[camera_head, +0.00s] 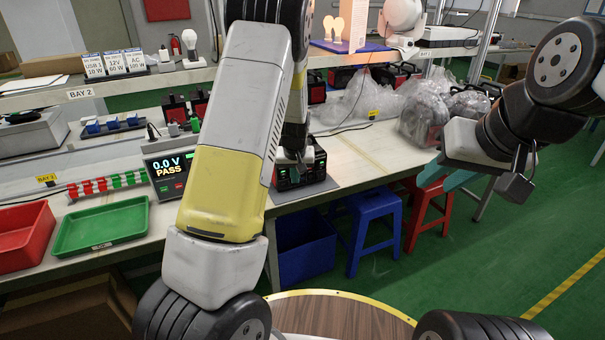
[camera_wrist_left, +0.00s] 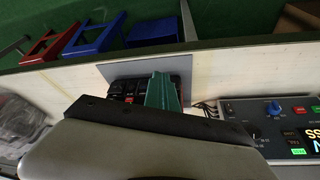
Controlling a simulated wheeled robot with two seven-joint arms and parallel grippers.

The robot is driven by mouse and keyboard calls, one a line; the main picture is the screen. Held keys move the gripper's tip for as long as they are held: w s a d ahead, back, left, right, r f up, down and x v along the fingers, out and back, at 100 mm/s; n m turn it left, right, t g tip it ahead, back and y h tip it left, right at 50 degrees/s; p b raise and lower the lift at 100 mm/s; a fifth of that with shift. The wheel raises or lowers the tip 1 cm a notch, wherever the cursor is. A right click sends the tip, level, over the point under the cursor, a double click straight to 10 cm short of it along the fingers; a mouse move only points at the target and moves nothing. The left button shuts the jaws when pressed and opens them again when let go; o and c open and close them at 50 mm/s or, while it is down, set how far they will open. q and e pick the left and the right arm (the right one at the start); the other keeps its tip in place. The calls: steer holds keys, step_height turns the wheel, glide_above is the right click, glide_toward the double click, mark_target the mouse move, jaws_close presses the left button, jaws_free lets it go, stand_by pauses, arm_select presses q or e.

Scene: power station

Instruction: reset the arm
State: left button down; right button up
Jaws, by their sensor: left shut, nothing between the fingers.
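My left arm rises across the middle of the head view and bends down to the bench. Its left gripper (camera_head: 292,174) is partly hidden behind the arm, close above a black-and-red power station (camera_head: 314,166) on a grey mat. In the left wrist view, the teal fingers of the left gripper (camera_wrist_left: 163,92) are together and empty, in front of the dark power station (camera_wrist_left: 126,90). I cannot tell if they touch it. My right gripper (camera_head: 450,179), with teal fingers, hangs at the right over the floor, clear of the bench. Its opening is unclear.
A tester reading "0.0 V PASS" (camera_head: 168,174) stands left of my arm. A green tray (camera_head: 101,227) and a red bin (camera_head: 22,236) lie at the left. Blue (camera_head: 371,210) and red stools stand below the bench. Bagged units (camera_head: 440,108) sit at the bench's right.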

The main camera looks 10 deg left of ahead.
arm_select(q)
steer(key=s+d+r+h, duration=0.1)
steer(key=s+r+h, duration=0.1)
steer(key=s+r, duration=0.7)
steer(key=s+d+r+h, duration=0.1)
steer(key=s+r, duration=0.5)
steer(key=r, duration=0.5)
steer(key=s+r+m+t, duration=0.1)
steer(key=s+r, duration=0.2)
steer(key=s, duration=0.6)
steer(key=s+r+m, duration=0.2)
steer(key=s+r, duration=0.1)
steer(key=s, duration=0.6)
steer(key=shift+s+d+r+t, duration=0.15)
steer(key=shift+s+t, duration=0.15)
steer(key=shift+t, duration=0.1)
